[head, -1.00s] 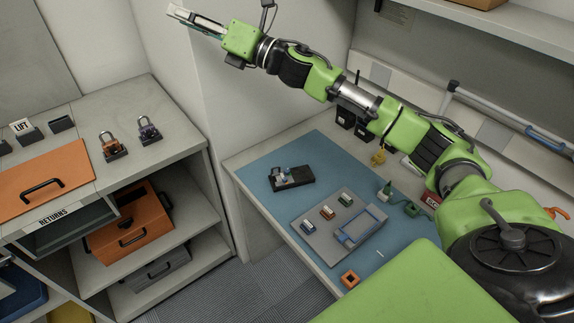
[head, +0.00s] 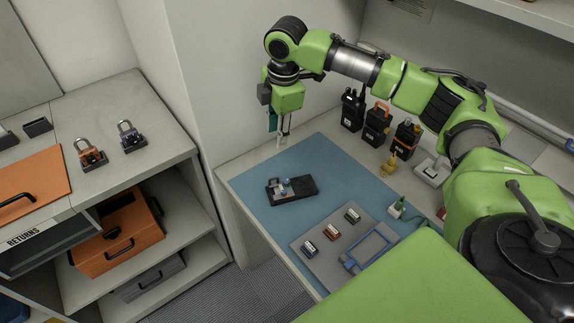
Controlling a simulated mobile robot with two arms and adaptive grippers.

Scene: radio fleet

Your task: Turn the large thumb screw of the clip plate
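A small black plate-like unit (head: 304,188) lies on the blue mat (head: 255,182), with small pale and bluish parts at its left end. It may be the clip plate; a thumb screw is too small to make out for sure. My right gripper (head: 283,138) points down above the back left edge of the mat, behind the black unit and apart from it. Its fingers are small and seen at an angle, so I cannot tell whether they are open. My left gripper is not in view.
A grey tray (head: 325,259) with several small blocks and a blue frame (head: 371,248) lies at the front of the mat. Several radios (head: 377,126) stand behind, near a yellow figure-like item (head: 389,164). A shelf unit with padlocks (head: 90,155) is at left.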

